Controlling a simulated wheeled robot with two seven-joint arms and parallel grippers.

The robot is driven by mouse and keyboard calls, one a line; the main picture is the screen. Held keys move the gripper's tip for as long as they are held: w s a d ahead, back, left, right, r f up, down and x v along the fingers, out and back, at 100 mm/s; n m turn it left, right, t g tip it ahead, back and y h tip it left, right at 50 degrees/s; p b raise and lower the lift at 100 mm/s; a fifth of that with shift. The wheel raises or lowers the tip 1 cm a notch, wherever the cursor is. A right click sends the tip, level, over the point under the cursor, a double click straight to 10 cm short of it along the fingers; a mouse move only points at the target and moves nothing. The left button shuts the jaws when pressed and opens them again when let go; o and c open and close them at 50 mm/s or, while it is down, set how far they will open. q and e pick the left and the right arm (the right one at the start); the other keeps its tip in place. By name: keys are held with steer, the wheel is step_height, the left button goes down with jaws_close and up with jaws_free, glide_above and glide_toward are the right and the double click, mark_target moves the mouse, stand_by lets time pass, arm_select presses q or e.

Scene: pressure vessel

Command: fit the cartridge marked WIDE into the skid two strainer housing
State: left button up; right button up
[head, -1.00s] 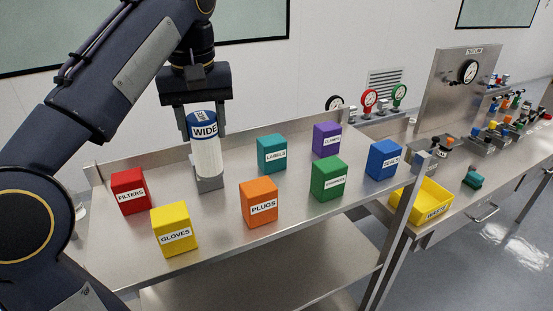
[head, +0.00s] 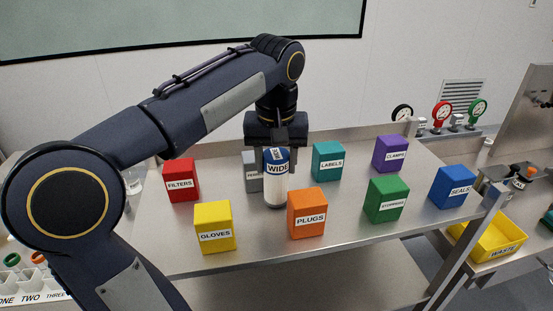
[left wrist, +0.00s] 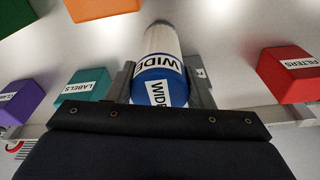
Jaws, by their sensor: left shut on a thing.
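The cartridge marked WIDE (head: 275,190) has a blue cap and a white body, and is upright in the head view. My left gripper (head: 276,150) comes down from above and is shut on its blue cap. In the left wrist view the cartridge (left wrist: 163,50) lies between the fingers of the gripper (left wrist: 160,85), with WIDE readable on its cap. Whether its lower end touches the steel tabletop is unclear. My right gripper is not in view. I cannot make out the skid two strainer housing.
On the steel table (head: 350,215), boxes surround the cartridge: grey (head: 252,180), orange PLUGS (head: 307,213), yellow GLOVES (head: 214,227), red FILTERS (head: 181,181) and teal LABELS (head: 327,162). A yellow WASTE bin (head: 492,238) is right. A white rack marked ONE, TWO, THREE (head: 35,298) is lower left.

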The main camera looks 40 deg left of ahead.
arm_select(q)
steer(key=o, duration=1.1)
steer(key=shift+f, duration=0.1)
steer(key=shift+c, duration=0.2)
